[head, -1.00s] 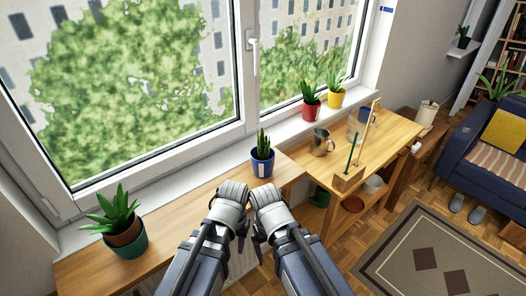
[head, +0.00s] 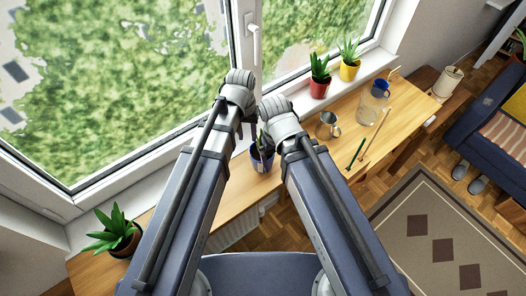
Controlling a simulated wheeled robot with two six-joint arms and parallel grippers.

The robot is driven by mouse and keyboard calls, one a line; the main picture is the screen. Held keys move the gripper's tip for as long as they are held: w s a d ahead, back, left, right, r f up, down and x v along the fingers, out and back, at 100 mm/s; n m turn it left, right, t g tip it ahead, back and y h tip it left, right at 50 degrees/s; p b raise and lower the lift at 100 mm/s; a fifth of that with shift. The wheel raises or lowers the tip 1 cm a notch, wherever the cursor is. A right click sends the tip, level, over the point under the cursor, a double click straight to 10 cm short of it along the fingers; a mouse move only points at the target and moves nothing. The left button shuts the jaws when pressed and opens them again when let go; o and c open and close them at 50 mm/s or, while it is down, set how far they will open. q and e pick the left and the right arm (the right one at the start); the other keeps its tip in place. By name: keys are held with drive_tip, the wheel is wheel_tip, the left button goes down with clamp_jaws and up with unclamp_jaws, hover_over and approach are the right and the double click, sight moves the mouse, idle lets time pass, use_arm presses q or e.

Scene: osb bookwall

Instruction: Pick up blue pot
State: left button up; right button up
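The blue pot (head: 262,160) with a green spiky plant stands upright on the wooden surface below the window, in the middle of the head view. My forearms hide part of it and of its plant. My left gripper (head: 246,130) is just up and left of the pot, its dark fingers partly hidden behind its wrist. My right gripper (head: 267,138) is close above the pot's plant, its fingers mostly hidden by its own wrist. I cannot tell whether either touches the plant or how wide the fingers are. The pot still rests on the surface.
A red pot (head: 319,88) and a yellow pot (head: 349,71) stand on the sill at upper right. A metal mug (head: 327,126) and a clear jug (head: 373,102) are on the desk (head: 407,110). A potted plant (head: 122,239) stands at lower left. The window is close behind.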

sight(254, 154)
use_arm(q)
wheel_tip(254, 154, down, 3)
drive_tip(key=shift+s+r+b, duration=0.1)
drive_tip(key=shift+r+b, duration=0.1)
drive_tip(key=shift+b, duration=1)
use_arm(e)
wheel_tip(254, 154, down, 3)
drive_tip(key=shift+r, duration=0.2)
use_arm(q)
drive_tip(key=f+b, duration=0.5)
drive_tip(key=shift+s+d+f, duration=0.1)
drive_tip(key=shift+d+f, duration=0.05)
drive_tip(key=shift+d, duration=0.15)
use_arm(e)
wheel_tip(254, 154, down, 5)
drive_tip(key=shift+f, duration=0.15)
use_arm(q)
drive_tip(key=shift+c, duration=0.2)
use_arm(e)
drive_tip(key=shift+s, duration=0.1)
use_arm(q)
clamp_jaws()
